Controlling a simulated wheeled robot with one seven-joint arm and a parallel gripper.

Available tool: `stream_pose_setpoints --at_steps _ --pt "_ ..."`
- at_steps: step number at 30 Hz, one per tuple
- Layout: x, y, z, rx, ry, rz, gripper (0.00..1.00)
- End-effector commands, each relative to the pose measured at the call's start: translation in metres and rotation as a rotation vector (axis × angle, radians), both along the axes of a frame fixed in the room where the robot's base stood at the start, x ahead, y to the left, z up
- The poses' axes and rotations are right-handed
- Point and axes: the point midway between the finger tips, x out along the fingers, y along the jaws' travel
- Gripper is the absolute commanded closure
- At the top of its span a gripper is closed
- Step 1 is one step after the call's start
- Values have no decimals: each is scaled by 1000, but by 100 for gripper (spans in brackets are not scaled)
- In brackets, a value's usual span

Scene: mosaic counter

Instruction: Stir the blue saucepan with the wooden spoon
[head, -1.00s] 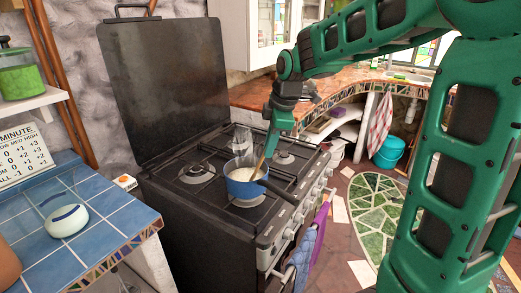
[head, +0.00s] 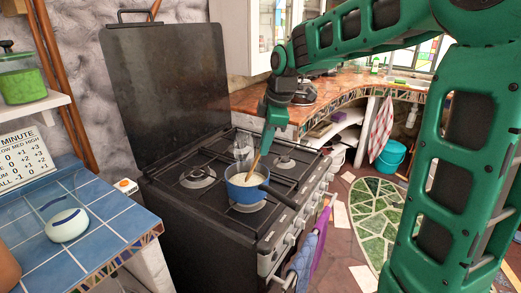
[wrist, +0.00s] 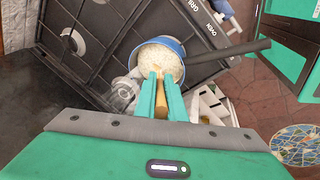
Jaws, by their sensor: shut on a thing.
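The blue saucepan (head: 244,190) stands on a front burner of the black stove, with pale, creamy contents and a dark handle pointing to the lower right. It also shows in the wrist view (wrist: 181,49). My gripper (head: 268,140) is above the pan, pointing down, shut on the wooden spoon (head: 256,164). In the wrist view the spoon (wrist: 161,104) sits between the two green fingers (wrist: 161,78). Its lower end reaches into the pan's contents and is hidden there.
A clear glass (head: 243,148) stands on the stove just behind the pan, close to it. The stove's raised black lid (head: 165,90) stands behind. The other burners are empty.

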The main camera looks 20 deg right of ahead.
Motion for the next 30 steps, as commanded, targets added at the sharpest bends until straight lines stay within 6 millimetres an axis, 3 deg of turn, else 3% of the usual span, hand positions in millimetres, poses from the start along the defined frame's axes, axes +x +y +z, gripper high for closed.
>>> stream_pose_setpoints --at_steps 21,30 --pt "-17 -13 51 0 -2 -1 100" --pt "-20 -15 60 0 -2 -1 100"
